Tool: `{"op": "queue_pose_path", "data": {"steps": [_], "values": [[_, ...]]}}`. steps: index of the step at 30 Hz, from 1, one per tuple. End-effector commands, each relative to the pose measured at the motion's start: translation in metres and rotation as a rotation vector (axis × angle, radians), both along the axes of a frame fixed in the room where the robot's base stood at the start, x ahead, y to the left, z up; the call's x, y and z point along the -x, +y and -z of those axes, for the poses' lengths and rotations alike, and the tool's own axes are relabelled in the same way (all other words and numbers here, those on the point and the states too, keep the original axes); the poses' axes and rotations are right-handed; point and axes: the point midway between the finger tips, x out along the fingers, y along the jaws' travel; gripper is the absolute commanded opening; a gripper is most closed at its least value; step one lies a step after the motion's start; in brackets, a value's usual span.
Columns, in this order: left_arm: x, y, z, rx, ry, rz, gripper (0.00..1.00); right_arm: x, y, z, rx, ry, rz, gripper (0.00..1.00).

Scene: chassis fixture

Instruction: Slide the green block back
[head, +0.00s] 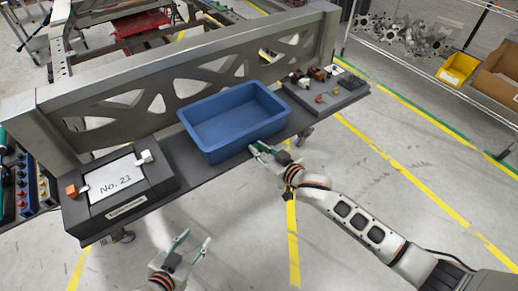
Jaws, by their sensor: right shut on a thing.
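My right gripper (264,152) is shut at the shelf's front edge, just below the right part of the blue bin. The thing between its fingers is too small and covered to make out. Green shows around its fingers, but I cannot tell a green block from the gripper's own parts. My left gripper (196,240) is open and empty, in front of the shelf and low in the picture. One of its fingers looks teal, the other pale. No separate green block can be made out clearly.
A blue bin (215,144) stands mid-shelf. At left is a dark fixture (152,195) with a "No. 21" plate (113,181), an orange block (72,190) and a pale clip (145,157). A dark tray (345,100) with small coloured parts lies at right. A metal beam (60,97) runs behind.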

Motion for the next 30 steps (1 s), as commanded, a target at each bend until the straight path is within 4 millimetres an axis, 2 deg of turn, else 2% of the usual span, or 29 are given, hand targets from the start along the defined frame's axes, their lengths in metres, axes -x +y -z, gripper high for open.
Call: {"op": "queue_pose_path", "data": {"steps": [25,26,27,30], "values": [[-0.001,-0.001,-0.015,0.003,-0.005,-0.001,0.4,0.013,-0.009,0.001,0.002,0.002,0.0,0.01],[-0.001,-0.001,-0.015,0.003,-0.005,-0.001,0.4,0.012,-0.009,0.001,0.001,0.002,0.0,0.22],[-0.001,0.0,-0.014,0.002,-0.004,-0.001,0.4,0.012,-0.009,0.001,0.002,0.001,0.0,0.32],[0.0,0.0,-0.013,0.002,-0.001,-0.001,0.4,0.012,-0.009,0.001,0.001,0.002,0.0,0.34]]}}
